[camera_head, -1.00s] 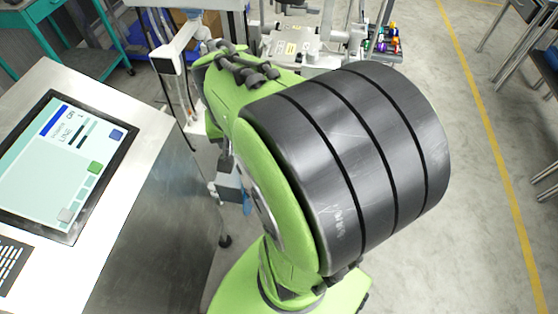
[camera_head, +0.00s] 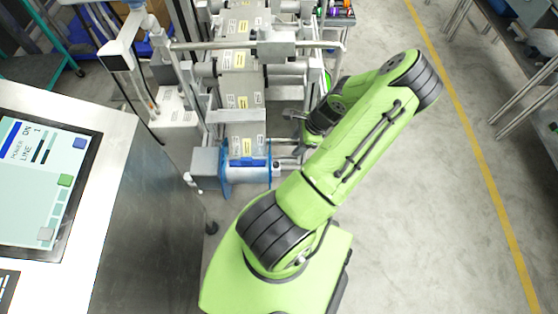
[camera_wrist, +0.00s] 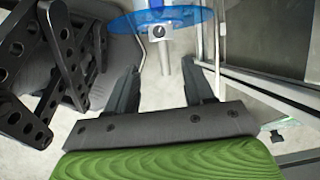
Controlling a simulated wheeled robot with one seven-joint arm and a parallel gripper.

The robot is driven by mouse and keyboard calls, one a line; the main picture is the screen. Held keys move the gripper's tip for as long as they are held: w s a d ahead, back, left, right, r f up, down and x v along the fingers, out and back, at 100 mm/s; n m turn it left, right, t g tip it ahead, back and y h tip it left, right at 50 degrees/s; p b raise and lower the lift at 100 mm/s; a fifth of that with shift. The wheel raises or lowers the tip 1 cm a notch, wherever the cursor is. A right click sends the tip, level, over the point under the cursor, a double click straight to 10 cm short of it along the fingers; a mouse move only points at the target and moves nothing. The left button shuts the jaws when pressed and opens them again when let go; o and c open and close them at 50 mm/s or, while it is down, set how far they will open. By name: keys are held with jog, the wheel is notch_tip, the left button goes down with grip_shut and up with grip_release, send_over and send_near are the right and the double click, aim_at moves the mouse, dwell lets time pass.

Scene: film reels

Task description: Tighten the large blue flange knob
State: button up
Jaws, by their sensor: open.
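A blue, see-through flange (camera_head: 226,178) is at the near end of the film machine in the head view. The blue flange disc (camera_wrist: 185,17) also shows at the top of the wrist view. A small pale block with a dark round knob-like part (camera_wrist: 158,32) sits at its lower edge; I cannot tell whether this is the task's knob. My gripper (camera_wrist: 160,78) is open and empty, its two dark fingers pointing toward the disc and apart from it. In the head view my gripper is small, to the right of the flange, and partly hidden by my arm.
A steel console with a lit screen (camera_head: 45,185) stands at the left. The machine's rollers and labelled film (camera_head: 240,85) run away behind the flange. Metal rods (camera_wrist: 265,75) are close at the right in the wrist view. The floor (camera_head: 430,220) at right is clear.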

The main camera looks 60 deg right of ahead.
aim_at(277, 164)
jog(key=b+x, duration=0.4)
jog(key=x, duration=1.1)
jog(key=shift+a+f+b, duration=0.15)
jog(key=shift+b, duration=0.25)
jog(key=shift+c, duration=0.4)
